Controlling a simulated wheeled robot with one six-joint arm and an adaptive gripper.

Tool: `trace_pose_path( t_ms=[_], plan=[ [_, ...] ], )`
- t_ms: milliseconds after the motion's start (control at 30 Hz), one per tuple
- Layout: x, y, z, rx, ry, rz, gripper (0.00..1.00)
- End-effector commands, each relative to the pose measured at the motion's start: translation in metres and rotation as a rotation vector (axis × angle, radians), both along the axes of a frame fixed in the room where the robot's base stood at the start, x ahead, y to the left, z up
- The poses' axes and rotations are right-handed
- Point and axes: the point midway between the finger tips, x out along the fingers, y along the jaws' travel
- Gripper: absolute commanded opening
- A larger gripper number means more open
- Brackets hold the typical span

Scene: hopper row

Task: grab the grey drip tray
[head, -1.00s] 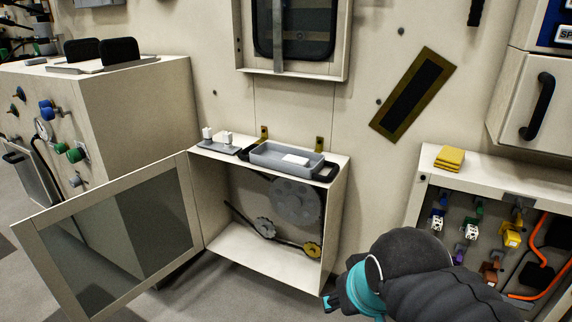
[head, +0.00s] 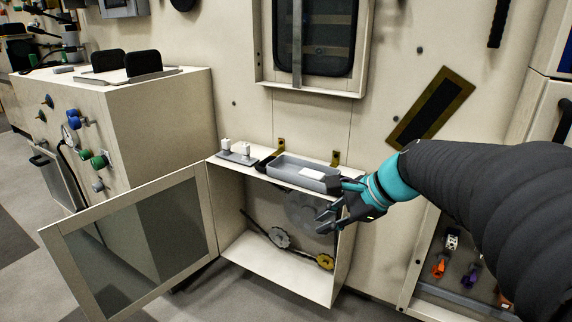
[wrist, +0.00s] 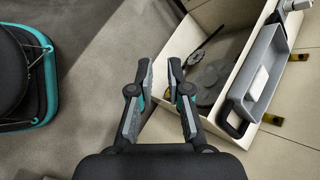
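The grey drip tray (head: 287,171) lies on top of the open cabinet, with a white block inside it and a black handle at each end. In the wrist view the tray (wrist: 251,106) is at the right, its near black handle (wrist: 232,121) toward the picture's bottom. My gripper (head: 328,203) is in front of the cabinet near the tray's right end, seemingly a little below its top. In the wrist view my gripper (wrist: 161,72) has its fingers apart with nothing between them, to the left of the tray. The right handle is partly hidden behind my gripper in the head view.
The cabinet (head: 280,275) holds gears, and its windowed door (head: 135,240) swings out to the left. A small grey plate with white fittings (head: 237,154) stands left of the tray. Brass brackets (head: 335,158) are on the wall behind. Another open box (head: 465,285) is at the right.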

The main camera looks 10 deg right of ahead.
Motion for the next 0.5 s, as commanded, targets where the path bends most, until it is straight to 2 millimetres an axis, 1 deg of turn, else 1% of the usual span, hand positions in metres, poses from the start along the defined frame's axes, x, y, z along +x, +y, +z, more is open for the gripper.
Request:
trace_pose_path(
  t_ms=[33, 100, 200, 333, 400, 500],
  plan=[
    [0.020, -0.009, 0.006, 0.090, 0.042, -0.081, 0.17],
    [0.046, -0.019, 0.015, 0.221, 0.097, -0.188, 0.17],
    [0.080, -0.037, 0.025, 0.397, 0.166, -0.320, 0.17],
    [0.112, -0.061, 0.034, 0.578, 0.234, -0.443, 0.17],
    [0.123, -0.070, 0.037, 0.643, 0.258, -0.483, 0.17],
    [0.132, -0.078, 0.040, 0.698, 0.277, -0.515, 0.17]
  ],
)
